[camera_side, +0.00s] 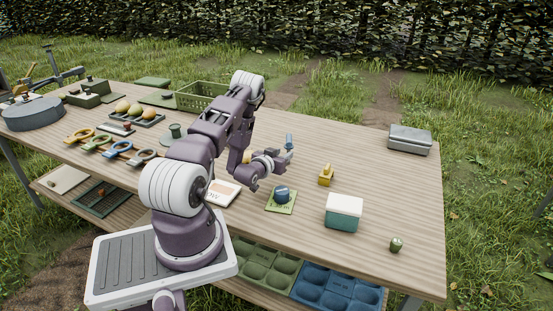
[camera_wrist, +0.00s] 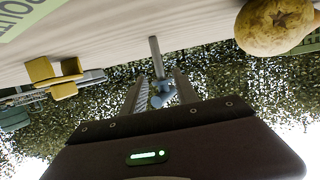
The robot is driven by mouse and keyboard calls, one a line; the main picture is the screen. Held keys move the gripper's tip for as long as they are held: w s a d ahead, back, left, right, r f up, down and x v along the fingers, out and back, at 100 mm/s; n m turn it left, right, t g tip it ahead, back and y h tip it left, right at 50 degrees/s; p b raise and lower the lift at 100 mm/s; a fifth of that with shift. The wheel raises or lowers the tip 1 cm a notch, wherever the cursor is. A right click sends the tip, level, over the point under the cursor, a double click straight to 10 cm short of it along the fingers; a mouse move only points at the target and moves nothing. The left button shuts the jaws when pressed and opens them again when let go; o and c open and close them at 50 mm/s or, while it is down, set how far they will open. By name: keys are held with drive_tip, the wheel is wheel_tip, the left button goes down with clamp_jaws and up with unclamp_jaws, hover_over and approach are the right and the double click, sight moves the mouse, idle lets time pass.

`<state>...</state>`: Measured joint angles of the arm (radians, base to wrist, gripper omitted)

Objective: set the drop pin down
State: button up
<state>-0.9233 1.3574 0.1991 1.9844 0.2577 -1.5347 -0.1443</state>
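The drop pin (camera_wrist: 160,92) is a small blue-grey piece with a thin grey rod, seen between my two fingers in the wrist view. In the side view it shows as a blue piece (camera_side: 289,141) at the tip of my gripper (camera_side: 284,157), above the table. My gripper (camera_wrist: 160,90) appears shut on it, the fingers on either side of its blue part. The exact contact is too small to see. A green card (camera_side: 281,207) with a round blue piece (camera_side: 282,193) on it lies on the table below and in front of my gripper.
A yellow block (camera_side: 326,176) and a teal box with a white lid (camera_side: 343,211) stand to the right. A grey case (camera_side: 410,139) sits at the back right.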

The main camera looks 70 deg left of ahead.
drive_tip(key=v, duration=0.6)
drive_tip(key=w+d+r+m+g+h, duration=0.1)
drive_tip(key=w+d+r+m+h, duration=0.1)
drive_tip(key=w+d+r, duration=0.55)
drive_tip(key=w+d+r+m+h, duration=0.15)
drive_tip(key=w+d+r, duration=0.25)
drive_tip(key=r, duration=0.7)
drive_tip(key=s+d+r+m+g+h, duration=0.1)
drive_tip(key=s+d+r, duration=0.25)
drive_tip(key=d, duration=0.35)
drive_tip(key=s+d+r+h, duration=0.2)
drive_tip(key=d+r, duration=0.2)
drive_tip(key=d, duration=0.3)
drive_tip(key=s+d+r+m+g+h, duration=0.1)
drive_tip(key=s+d+m, duration=0.1)
drive_tip(key=s+d, duration=0.5)
drive_tip(key=s+d+r+m+g+h, duration=0.1)
drive_tip(key=s+d+m+g+h, duration=0.1)
drive_tip(key=s+d, duration=0.6)
drive_tip(key=s, duration=0.6)
drive_tip(key=shift+s+r, duration=0.25)
drive_tip(key=shift+s, duration=0.05)
